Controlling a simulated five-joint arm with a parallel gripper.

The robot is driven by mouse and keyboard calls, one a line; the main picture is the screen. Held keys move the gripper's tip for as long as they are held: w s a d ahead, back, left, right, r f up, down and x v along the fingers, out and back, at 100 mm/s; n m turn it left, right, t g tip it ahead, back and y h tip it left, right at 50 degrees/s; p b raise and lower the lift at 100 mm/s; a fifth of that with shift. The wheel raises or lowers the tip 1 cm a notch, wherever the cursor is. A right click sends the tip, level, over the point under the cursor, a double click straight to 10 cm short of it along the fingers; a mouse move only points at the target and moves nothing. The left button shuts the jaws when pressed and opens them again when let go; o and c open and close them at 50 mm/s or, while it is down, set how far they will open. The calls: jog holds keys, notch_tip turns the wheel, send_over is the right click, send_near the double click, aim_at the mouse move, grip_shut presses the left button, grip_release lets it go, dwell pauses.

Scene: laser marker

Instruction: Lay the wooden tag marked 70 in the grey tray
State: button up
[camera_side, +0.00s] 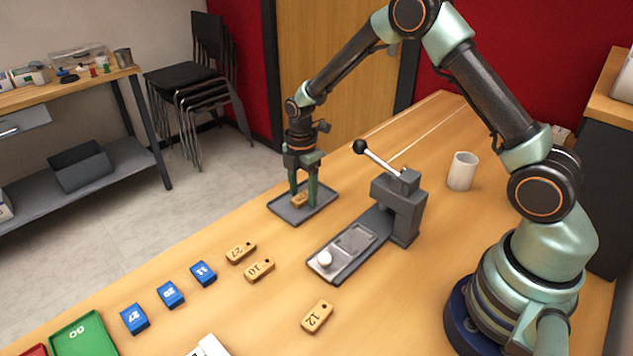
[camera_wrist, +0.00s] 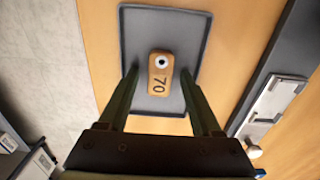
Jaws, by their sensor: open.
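The wooden tag marked 70 (camera_wrist: 160,74) lies in the grey tray (camera_wrist: 138,24), near its middle, with its number readable in the wrist view. In the side view the tag (camera_side: 299,200) shows between my fingers, and the tray (camera_side: 291,217) sits at the far edge of the table. My gripper (camera_side: 304,194) points down over the tray, with its fingers on either side of the tag. In the wrist view my gripper (camera_wrist: 161,82) is open, and there are gaps between the fingers and the tag.
A grey lever press (camera_side: 402,205) stands right of the tray. Wooden tags marked 27 (camera_side: 241,252), 10 (camera_side: 260,270) and 12 (camera_side: 317,317) lie nearer the front. Several blue tags (camera_side: 170,294) and a green tray (camera_side: 85,338) are at front left. A white cup (camera_side: 462,171) stands at right.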

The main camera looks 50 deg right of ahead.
aim_at(303, 196)
jog(key=s+r+m+t, duration=0.1)
jog(key=s+r+m, duration=0.3)
jog(key=r, duration=0.7)
jog(key=s+r+m+t, duration=0.1)
jog(key=s+r+m, duration=0.25)
jog(key=r, duration=0.75)
jog(key=s+r+m+t, duration=0.2)
jog(key=s+m+t, duration=0.1)
jog(key=s+m, duration=0.7)
jog(key=shift+s+a+t, duration=0.2)
jog(key=shift+s+t, duration=0.1)
jog(key=shift+s, duration=0.2)
jog(key=shift+r+m, duration=0.15)
jog(key=shift+m, duration=0.1)
